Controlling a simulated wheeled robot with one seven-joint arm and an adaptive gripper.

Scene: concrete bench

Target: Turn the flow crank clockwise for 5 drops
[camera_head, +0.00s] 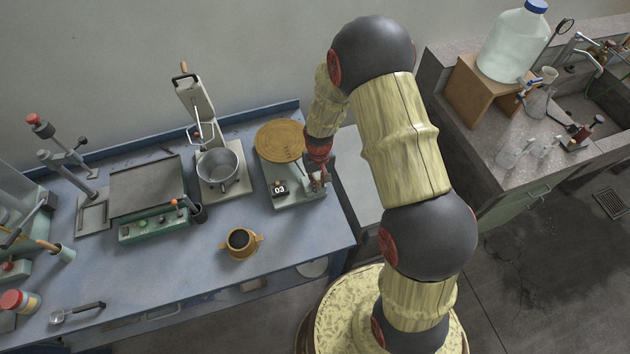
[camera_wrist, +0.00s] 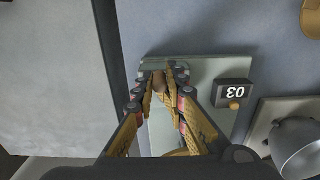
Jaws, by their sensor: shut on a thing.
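The green-grey device (camera_head: 297,199) stands at the right end of the blue bench, and its dark counter (camera_head: 280,189) reads 03. In the wrist view the counter (camera_wrist: 233,91) appears upside down. My gripper (camera_head: 318,180) is at the right side of this device. In the wrist view my gripper (camera_wrist: 165,76) is shut on a brown handle (camera_wrist: 158,82), which seems to be the flow crank's grip. The rest of the crank is mostly hidden by the fingers, so I cannot tell its angle. No drops can be made out.
A round tan disc (camera_head: 280,140) sits at the back of the device. A metal pot (camera_head: 218,166) on a stand is to its left, and a tan cup (camera_head: 240,241) is in front. A stone sink counter (camera_head: 492,122) with a large bottle (camera_head: 511,44) stands at right, past a gap.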

